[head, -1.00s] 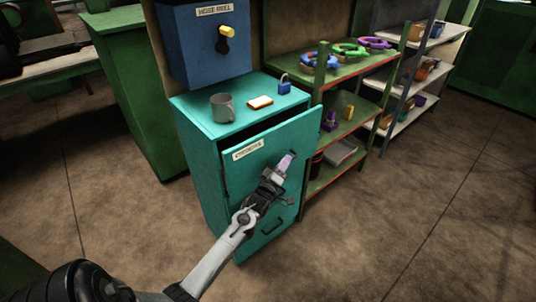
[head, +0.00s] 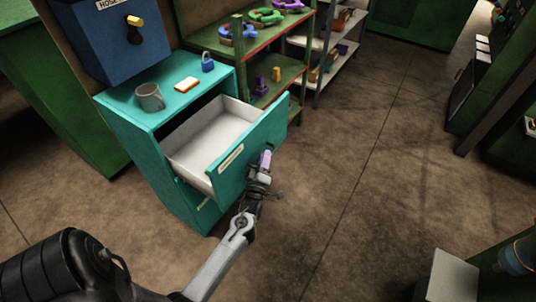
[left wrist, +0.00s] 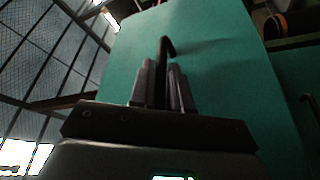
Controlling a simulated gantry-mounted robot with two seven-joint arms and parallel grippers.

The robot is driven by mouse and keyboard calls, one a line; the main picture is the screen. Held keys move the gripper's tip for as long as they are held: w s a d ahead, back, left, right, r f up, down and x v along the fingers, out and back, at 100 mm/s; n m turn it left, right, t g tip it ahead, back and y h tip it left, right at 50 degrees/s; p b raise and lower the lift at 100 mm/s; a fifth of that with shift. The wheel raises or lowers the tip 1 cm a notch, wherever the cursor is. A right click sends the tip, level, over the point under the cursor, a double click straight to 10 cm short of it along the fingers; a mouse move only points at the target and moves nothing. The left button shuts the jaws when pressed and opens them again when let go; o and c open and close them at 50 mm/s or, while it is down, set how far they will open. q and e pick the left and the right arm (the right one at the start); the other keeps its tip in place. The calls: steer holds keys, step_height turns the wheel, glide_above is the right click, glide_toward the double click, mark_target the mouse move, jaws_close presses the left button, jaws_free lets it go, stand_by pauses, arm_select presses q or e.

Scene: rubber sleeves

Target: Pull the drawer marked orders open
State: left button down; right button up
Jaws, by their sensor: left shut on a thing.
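The top drawer (head: 232,165) of the teal cabinet (head: 135,142) stands pulled well out. Its pale inside looks empty. A small label (head: 231,158) sits on its teal front, too small to read surely in the head view now. My left gripper (head: 262,172) is at the drawer's front face. In the left wrist view its two fingers (left wrist: 163,90) are shut around the dark handle (left wrist: 166,48) on the teal front. My right gripper is not in view.
A grey mug (head: 150,97), a small bread-like block (head: 187,84) and a blue padlock (head: 208,62) stand on the cabinet top. A lower drawer front shows below. A green shelf (head: 268,65) stands beside the cabinet. The floor (head: 340,190) to the right is clear.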

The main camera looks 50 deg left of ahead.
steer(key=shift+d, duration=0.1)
arm_select(q)
steer(key=c, duration=1.4)
jaws_free()
steer(key=shift+c, duration=0.2)
steer(key=shift+d, duration=0.1)
